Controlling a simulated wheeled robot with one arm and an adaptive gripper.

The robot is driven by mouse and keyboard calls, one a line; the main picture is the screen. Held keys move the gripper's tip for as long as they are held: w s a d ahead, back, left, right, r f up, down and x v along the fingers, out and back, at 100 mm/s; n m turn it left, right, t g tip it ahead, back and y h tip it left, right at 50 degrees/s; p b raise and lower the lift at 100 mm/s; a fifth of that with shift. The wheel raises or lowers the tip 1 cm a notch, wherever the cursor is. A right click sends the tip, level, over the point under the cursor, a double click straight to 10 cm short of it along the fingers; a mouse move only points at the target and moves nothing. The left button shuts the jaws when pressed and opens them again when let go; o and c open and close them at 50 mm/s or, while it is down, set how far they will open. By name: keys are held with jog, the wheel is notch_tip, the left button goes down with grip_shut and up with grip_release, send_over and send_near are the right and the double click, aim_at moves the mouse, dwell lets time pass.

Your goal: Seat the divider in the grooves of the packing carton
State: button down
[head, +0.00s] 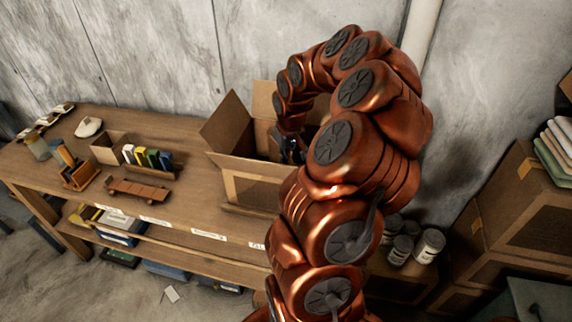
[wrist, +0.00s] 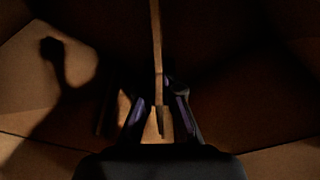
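The packing carton (head: 255,190) stands open on the wooden bench with its flaps spread. My gripper (head: 292,150) reaches down into it and is largely hidden by my arm and the carton. In the wrist view my gripper (wrist: 157,100) has its two fingers apart, one on each side of a thin upright tan strip, which looks like the divider (wrist: 156,45) seen edge-on. Gaps show between the strip and both fingers. The carton walls (wrist: 25,85) surround them in shadow. The grooves are too dark to make out, so I cannot tell whether the divider sits in them.
Cans (head: 402,248) and stacked cartons (head: 520,215) stand at the right. A concrete wall rises close behind the bench.

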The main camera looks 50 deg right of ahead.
notch_tip(320, 180, up, 8)
jog(key=shift+f+b, duration=0.1)
jog(key=shift+b, duration=0.7)
notch_tip(320, 180, up, 12)
jog(key=m+g+h+p, duration=0.1)
jog(key=m+p, duration=0.3)
jog(key=m, duration=0.5)
jog(key=shift+s, duration=0.15)
jog(key=shift+d+f, duration=0.1)
jog(key=shift+f, duration=0.1)
jog(key=shift+f+b, duration=2.45)
jog(key=shift+f, duration=0.35)
jog(key=shift+b, duration=1.05)
jog(key=shift+f+b, duration=1.4)
jog(key=shift+f, duration=0.65)
